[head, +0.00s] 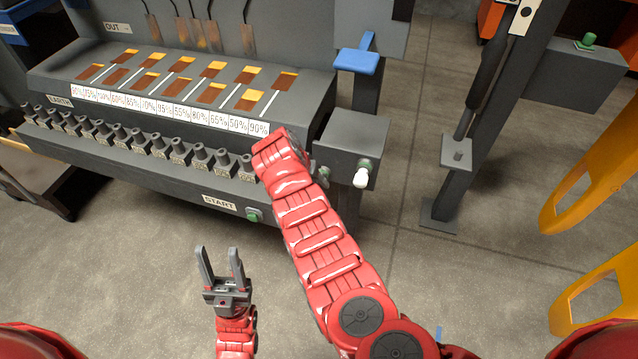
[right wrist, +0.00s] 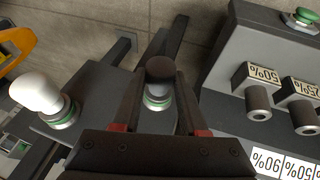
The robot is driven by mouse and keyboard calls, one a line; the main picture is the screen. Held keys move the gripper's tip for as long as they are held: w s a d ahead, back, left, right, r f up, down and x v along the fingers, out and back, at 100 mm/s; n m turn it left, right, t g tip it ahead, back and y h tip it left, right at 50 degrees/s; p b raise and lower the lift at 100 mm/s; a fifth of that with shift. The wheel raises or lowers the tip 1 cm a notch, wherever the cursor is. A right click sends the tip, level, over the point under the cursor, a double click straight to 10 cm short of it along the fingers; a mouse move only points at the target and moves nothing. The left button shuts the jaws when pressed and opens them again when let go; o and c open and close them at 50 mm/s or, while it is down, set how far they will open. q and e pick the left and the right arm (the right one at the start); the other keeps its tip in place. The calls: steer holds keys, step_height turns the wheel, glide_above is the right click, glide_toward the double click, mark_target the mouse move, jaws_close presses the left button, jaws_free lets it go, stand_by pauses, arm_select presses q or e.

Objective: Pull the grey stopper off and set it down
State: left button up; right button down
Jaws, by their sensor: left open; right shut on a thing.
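The grey stopper (right wrist: 159,68) is a dark, rounded cap between the fingers of my right gripper (right wrist: 160,80) in the right wrist view. My right gripper is shut on it. A pale fitting with a green ring (right wrist: 157,100) shows right below or behind the stopper; I cannot tell whether they touch. In the head view my right arm hides the right gripper's fingers and the stopper. My left gripper (head: 224,274) is open and empty, low over the floor, well apart from the stopper.
A grey box (head: 350,137) carries a white knob (head: 360,179) on a green ring, beside the held stopper. The long grey console (head: 170,165) with several small dark knobs and percentage labels stands to the left. A blue pad (head: 356,61) stands behind the box. The floor in front is clear.

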steer(key=shift+s, duration=0.1)
steer(key=shift+s+a+r+p, duration=0.1)
steer(key=shift+s+a+p, duration=0.1)
steer(key=shift+s+p, duration=0.25)
steer(key=shift+s+a+p, duration=0.2)
steer(key=shift+s+p, duration=0.1)
steer(key=shift+s, duration=0.3)
steer(key=shift+s+a+p, duration=0.2)
steer(key=shift+s+p, duration=0.05)
steer(key=shift+s, duration=0.35)
steer(key=shift+s, duration=0.15)
steer(key=shift+s+a, duration=0.3)
steer(key=shift+s, duration=0.6)
steer(key=shift+s+a, duration=0.3)
steer(key=shift+s, duration=0.6)
